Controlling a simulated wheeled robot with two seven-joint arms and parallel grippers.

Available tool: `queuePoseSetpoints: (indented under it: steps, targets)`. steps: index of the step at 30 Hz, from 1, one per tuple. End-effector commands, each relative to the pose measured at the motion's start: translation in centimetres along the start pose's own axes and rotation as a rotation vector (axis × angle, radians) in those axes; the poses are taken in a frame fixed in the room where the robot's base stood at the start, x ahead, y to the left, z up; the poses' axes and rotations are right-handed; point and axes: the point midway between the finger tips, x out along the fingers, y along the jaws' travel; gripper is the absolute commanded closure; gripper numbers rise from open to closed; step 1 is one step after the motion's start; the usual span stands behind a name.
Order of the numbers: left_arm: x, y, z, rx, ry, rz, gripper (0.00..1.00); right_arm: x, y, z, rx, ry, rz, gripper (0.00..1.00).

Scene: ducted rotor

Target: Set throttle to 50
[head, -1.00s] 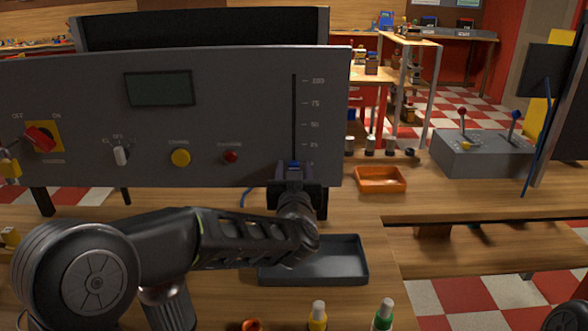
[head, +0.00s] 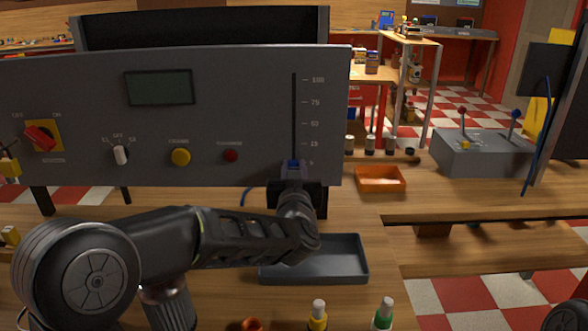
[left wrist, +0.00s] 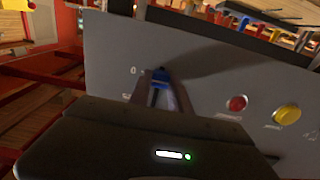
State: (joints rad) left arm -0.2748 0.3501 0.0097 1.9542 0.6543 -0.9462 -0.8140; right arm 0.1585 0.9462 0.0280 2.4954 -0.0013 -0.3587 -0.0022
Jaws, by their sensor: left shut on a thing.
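The grey control panel (head: 240,115) carries a vertical throttle slot (head: 294,110) at its right end, with marks up to 100. The blue throttle knob (head: 293,164) sits at the bottom of the slot, by the 0 mark. My left gripper (head: 292,172) is shut on the knob from the front. In the left wrist view the blue knob (left wrist: 160,76) shows between the two fingers (left wrist: 160,88), next to the 0 mark. My right gripper is not in view.
A red rotary switch (head: 40,137), a white toggle (head: 121,155), a yellow button (head: 180,157) and a red button (head: 230,156) are on the panel. A grey tray (head: 340,278) and an orange tray (head: 380,178) are on the workbench. A grey joystick box (head: 480,155) stands at right.

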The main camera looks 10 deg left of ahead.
Motion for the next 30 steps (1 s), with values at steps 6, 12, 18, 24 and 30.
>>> queuePoseSetpoints:
  steps: [6,12,18,24,30]
  targets:
    - [-0.01,0.01,0.00,0.000,0.000,0.000,1.00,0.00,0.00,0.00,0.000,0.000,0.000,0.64]
    - [-0.01,0.02,0.01,0.000,0.000,0.000,1.00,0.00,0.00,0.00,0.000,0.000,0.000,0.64]
    - [-0.01,0.02,0.01,0.000,0.000,0.000,1.00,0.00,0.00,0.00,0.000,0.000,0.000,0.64]
    - [-0.01,0.02,0.01,0.000,0.000,0.000,1.00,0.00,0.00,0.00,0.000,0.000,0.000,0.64]
    - [-0.01,0.04,-0.89,0.000,0.001,0.001,1.00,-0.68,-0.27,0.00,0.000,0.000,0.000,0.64]
